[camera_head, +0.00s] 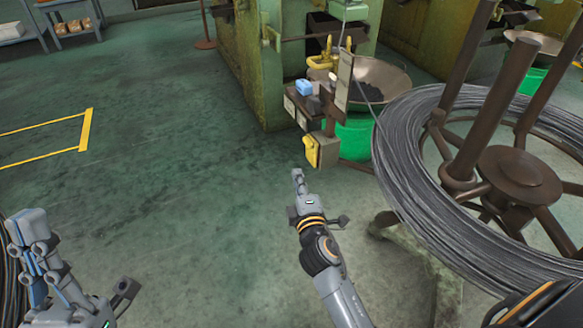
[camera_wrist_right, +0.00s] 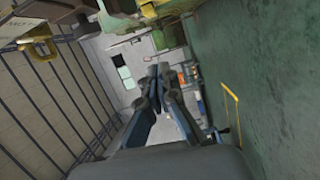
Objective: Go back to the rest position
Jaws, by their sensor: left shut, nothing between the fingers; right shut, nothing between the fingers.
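My left gripper (camera_head: 28,228) is at the lower left of the head view, over the floor, shut and empty, its fingers pointing up in the picture. My right gripper (camera_head: 298,174) is near the middle of the head view, shut and empty, pointing away from me toward the green machine. The right wrist view shows its fingers (camera_wrist_right: 158,70) closed together with nothing between them. Neither gripper appears to touch anything.
A large wire coil (camera_head: 400,170) on a brown reel stands right of my right arm. Ahead are a green machine (camera_head: 262,75), a metal bowl (camera_head: 385,78) and a green bin (camera_head: 354,138). The green floor (camera_head: 170,190) between my arms is clear.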

